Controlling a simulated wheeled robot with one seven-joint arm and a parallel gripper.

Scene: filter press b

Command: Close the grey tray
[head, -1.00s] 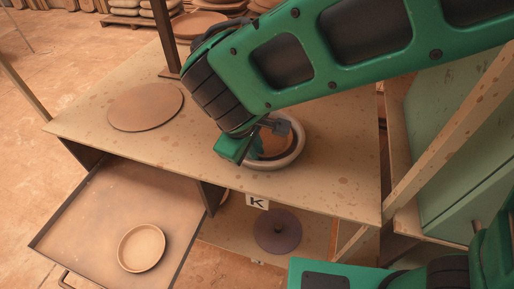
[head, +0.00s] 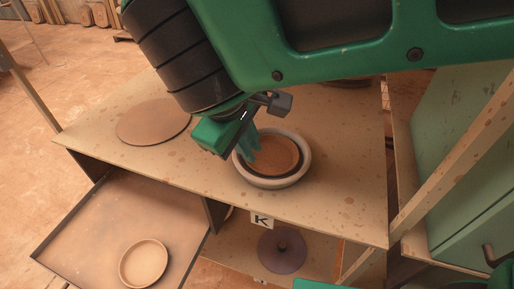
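The grey tray (head: 110,235) is a shallow, dark-rimmed drawer pulled out from under the table's left front, at lower left in the head view. A round clay dish (head: 144,263) lies in it. My gripper (head: 254,152) hangs over the tabletop, to the right of and above the tray, apart from it. Its teal fingers point down in front of the left part of a pale ring-shaped bowl. Whether the fingers are open or shut does not show. The tray's front handle is out of view.
The table (head: 340,200) carries the pale ring-shaped bowl (head: 296,175) with a brown disc inside and a flat brown disc (head: 153,121). Below, a shelf holds a dark lid (head: 281,250) near a "K" label (head: 262,220). A green cabinet (head: 455,150) stands at right.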

